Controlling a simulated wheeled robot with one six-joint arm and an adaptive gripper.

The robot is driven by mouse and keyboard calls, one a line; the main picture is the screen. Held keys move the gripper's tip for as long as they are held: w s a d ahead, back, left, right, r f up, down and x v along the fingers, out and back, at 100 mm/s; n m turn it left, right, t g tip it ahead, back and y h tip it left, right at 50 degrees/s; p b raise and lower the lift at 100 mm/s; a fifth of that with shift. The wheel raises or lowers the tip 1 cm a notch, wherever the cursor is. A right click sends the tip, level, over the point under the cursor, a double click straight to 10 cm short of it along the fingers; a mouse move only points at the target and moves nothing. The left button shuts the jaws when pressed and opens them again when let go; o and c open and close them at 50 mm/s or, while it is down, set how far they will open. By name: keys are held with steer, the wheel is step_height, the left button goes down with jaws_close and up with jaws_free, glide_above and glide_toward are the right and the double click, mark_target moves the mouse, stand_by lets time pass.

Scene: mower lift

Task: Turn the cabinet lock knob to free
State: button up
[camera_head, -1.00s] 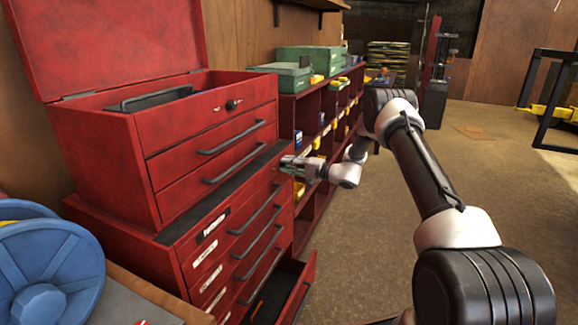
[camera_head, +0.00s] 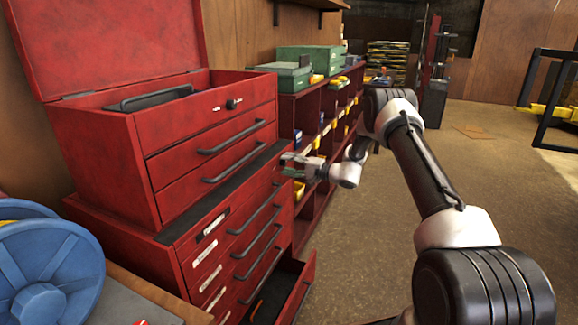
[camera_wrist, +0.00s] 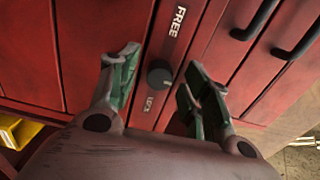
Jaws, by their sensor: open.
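In the wrist view a dark round lock knob (camera_wrist: 160,76) sits on a red cabinet front, between the white word FREE above it and a smaller label, seemingly LOCK, below it. Which way the knob is turned is not clear. My gripper (camera_wrist: 163,66) is open and empty, with one finger on each side of the knob and visible gaps to it. In the head view my gripper (camera_head: 284,167) is at the right end of the lower red cabinet (camera_head: 190,240), near its top. That knob cannot be made out there.
A red top chest (camera_head: 110,150) with a raised lid stands on the cabinet; a small dark knob (camera_head: 234,104) is on its front. A bottom drawer (camera_head: 295,290) is pulled out below my gripper. A shelf unit (camera_head: 310,115) stands behind.

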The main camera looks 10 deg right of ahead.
steer(key=v, duration=1.2)
